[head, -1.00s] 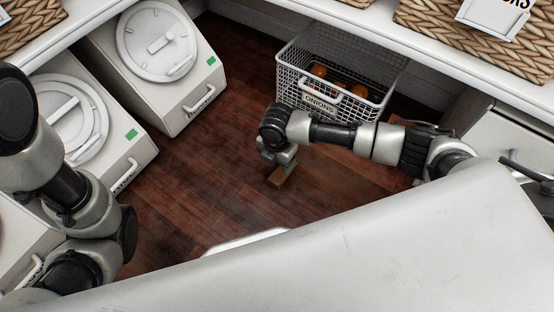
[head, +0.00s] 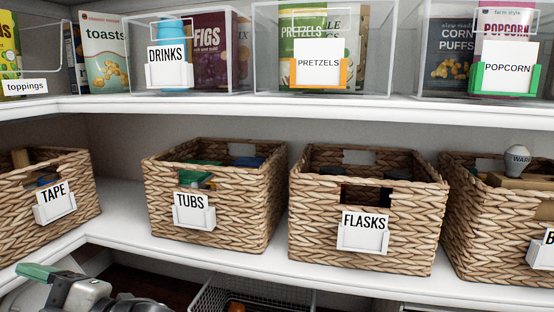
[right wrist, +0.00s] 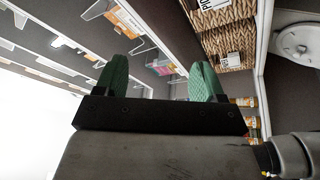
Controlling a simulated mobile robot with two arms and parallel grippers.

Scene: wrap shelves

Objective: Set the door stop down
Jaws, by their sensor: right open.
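No door stop shows in either current view. My right gripper (right wrist: 158,85) is open in the right wrist view, with two green finger pads well apart and nothing between them. In the head view a gripper with a green finger (head: 38,271) juts in at the bottom left, below the shelf edge; it appears to be my right one, with its arm running off to the right. My left gripper is not seen. The floor shows only as dark strips at the bottom of the head view.
A white shelf (head: 235,257) carries wicker baskets labelled TAPE (head: 30,237), TUBS (head: 255,205) and FLASKS (head: 410,245). Clear bins stand on the shelf above. A wire basket (head: 255,295) sits below.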

